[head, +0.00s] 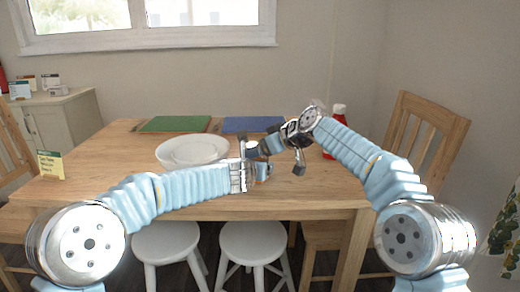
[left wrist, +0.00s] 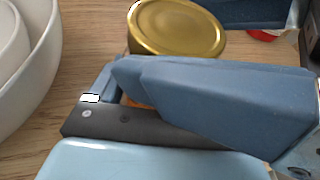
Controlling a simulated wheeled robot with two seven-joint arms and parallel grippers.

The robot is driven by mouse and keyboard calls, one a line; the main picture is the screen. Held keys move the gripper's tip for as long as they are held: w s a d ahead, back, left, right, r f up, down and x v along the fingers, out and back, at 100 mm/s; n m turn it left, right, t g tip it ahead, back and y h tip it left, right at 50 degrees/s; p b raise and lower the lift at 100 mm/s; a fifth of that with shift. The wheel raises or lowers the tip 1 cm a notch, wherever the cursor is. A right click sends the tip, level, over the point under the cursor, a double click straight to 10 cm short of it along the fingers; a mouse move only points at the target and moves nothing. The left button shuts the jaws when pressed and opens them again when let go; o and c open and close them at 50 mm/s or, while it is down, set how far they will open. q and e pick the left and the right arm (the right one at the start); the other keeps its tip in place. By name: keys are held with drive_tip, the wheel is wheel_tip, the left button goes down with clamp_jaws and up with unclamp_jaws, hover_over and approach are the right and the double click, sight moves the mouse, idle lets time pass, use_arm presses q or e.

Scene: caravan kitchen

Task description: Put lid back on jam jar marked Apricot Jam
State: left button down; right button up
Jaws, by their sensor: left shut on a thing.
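The jam jar stands at my left gripper (head: 262,168). A strip of its orange side (left wrist: 134,102) shows behind the blue finger in the left wrist view. My left gripper is shut on the jar. A gold lid (left wrist: 177,27) appears over the jar mouth in that view; whether it is seated is hidden by the finger. The jar's label is not readable. My right gripper (head: 284,153) is just right of the jar, with its fingers apart and nothing seen between them. A blue fingertip beyond the lid (left wrist: 252,12) seems to be its own.
A white bowl stack (head: 192,150) stands left of my left gripper. Green (head: 175,124) and blue (head: 253,124) placemats lie at the back. A red bottle (head: 338,113) stands behind my right arm. The front of the wooden table (head: 300,199) is clear.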

use_arm(q)
drive_tip(key=shift+r, duration=0.4)
use_arm(e)
drive_tip(key=shift+s+a+f+g, duration=0.1)
drive_tip(key=shift+s+f+g, duration=0.05)
drive_tip(key=shift+f, duration=0.4)
drive_tip(key=shift+s+a+f+g, duration=0.1)
drive_tip(key=shift+f+g, duration=0.05)
drive_tip(key=shift+f, duration=0.35)
use_arm(q)
drive_tip(key=shift+w+a, duration=0.1)
use_arm(e)
drive_tip(key=shift+s+d+r, duration=0.15)
drive_tip(key=shift+d+r, duration=0.05)
use_arm(q)
drive_tip(key=shift+f, duration=0.3)
use_arm(e)
drive_tip(key=r+v, duration=0.1)
drive_tip(key=v, duration=1.1)
drive_tip(key=shift+r, duration=0.15)
use_arm(q)
unclamp_jaws()
drive_tip(key=v, duration=1.3)
drive_tip(key=shift+s+b, duration=0.4)
use_arm(e)
drive_tip(key=shift+f, duration=0.45)
drive_tip(key=shift+a, duration=0.1)
